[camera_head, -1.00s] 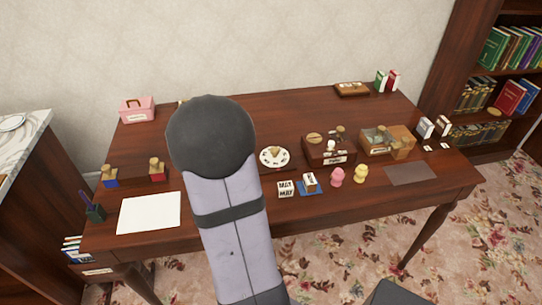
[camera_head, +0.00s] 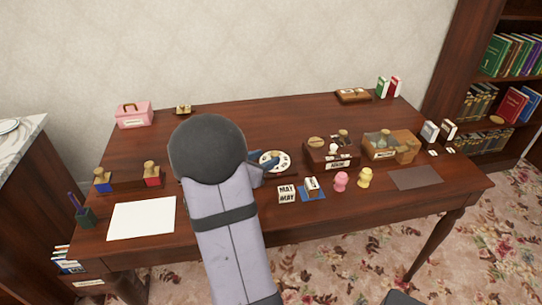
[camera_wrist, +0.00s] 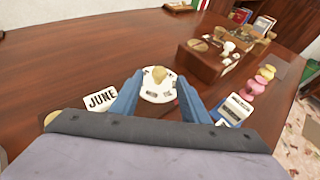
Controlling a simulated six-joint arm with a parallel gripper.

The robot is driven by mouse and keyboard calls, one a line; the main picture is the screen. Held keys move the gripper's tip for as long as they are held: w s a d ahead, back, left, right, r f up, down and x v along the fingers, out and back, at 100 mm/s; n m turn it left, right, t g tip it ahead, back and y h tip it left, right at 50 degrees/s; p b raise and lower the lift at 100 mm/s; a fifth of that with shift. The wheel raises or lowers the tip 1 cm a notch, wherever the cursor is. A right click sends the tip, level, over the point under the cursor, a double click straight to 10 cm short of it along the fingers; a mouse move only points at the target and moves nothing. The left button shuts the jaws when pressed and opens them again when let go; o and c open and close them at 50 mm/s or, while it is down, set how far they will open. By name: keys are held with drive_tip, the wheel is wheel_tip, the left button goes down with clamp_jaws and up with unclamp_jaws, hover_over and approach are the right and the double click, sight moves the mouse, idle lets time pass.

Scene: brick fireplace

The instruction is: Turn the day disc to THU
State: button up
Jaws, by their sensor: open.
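The day disc (camera_head: 283,161) is a white round plate with dark markings, lying on the desk right of my arm. The wrist view shows the disc (camera_wrist: 157,98) with a tan knob (camera_wrist: 160,75) at its centre. My gripper (camera_wrist: 160,83) is open, its two blue fingers on the left and right of the disc and knob. I cannot tell whether they touch it. In the head view my gripper (camera_head: 262,168) is partly hidden by my arm and reaches the disc's left side. The day markings are too small to read.
A wooden box (camera_head: 330,153) stands right of the disc. A JUNE card (camera_wrist: 100,99) is left in the wrist view. The back middle of the desk is clear.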

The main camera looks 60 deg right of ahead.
sight(274, 154)
drive_tip(key=shift+x, duration=2.2)
clamp_jaws()
